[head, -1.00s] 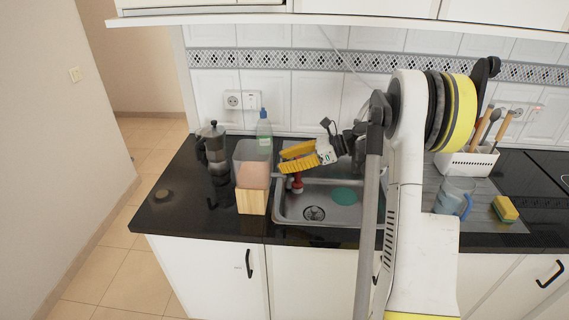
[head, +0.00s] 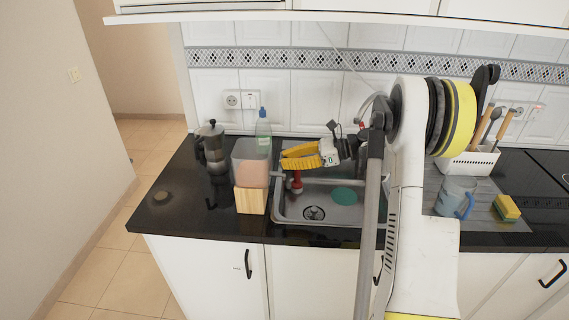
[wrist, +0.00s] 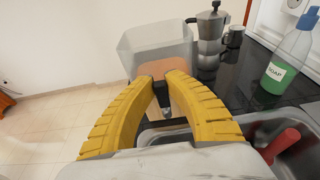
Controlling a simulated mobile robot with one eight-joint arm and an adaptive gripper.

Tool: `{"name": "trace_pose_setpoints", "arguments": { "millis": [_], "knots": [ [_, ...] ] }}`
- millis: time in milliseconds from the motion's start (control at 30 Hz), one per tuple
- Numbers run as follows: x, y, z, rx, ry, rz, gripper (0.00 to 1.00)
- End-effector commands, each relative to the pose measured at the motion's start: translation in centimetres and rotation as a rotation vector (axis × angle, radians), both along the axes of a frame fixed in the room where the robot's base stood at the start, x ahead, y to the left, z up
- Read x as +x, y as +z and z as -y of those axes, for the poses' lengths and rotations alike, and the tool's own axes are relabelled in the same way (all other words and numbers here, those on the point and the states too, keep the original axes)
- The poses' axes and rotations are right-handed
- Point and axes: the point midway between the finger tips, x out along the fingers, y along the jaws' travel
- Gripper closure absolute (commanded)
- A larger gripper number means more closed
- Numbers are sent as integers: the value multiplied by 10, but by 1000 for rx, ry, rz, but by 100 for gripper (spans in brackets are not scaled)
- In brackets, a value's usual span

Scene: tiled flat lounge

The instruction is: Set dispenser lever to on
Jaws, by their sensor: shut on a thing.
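The dispenser is a clear container with orange-pink contents (head: 252,173) on a light wooden base (head: 250,201), left of the sink. It also shows in the wrist view, its clear top (wrist: 158,42) beyond my fingers. My gripper (head: 284,157) with yellow ribbed fingers is just right of the dispenser. In the wrist view, my fingertips (wrist: 162,78) are shut on a small black and grey part at the dispenser's front, which looks like its lever (wrist: 161,92). The fingers partly cover it, so its setting cannot be told.
A soap bottle (head: 264,138) stands behind the dispenser, and a moka pot (head: 212,150) stands left of it. The sink (head: 315,211) is below my gripper and holds a red-handled thing (head: 297,185). The counter's left front is largely clear.

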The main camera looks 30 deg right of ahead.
Motion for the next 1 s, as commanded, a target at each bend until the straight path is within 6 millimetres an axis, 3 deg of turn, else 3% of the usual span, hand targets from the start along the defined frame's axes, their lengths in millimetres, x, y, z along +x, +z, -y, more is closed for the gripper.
{"name": "trace_pose_setpoints", "arguments": {
  "millis": [600,1000],
  "knots": [
    [-12,-14,17,404,1,273,100],
    [-15,-14,22,535,1,362,100]
  ]
}}
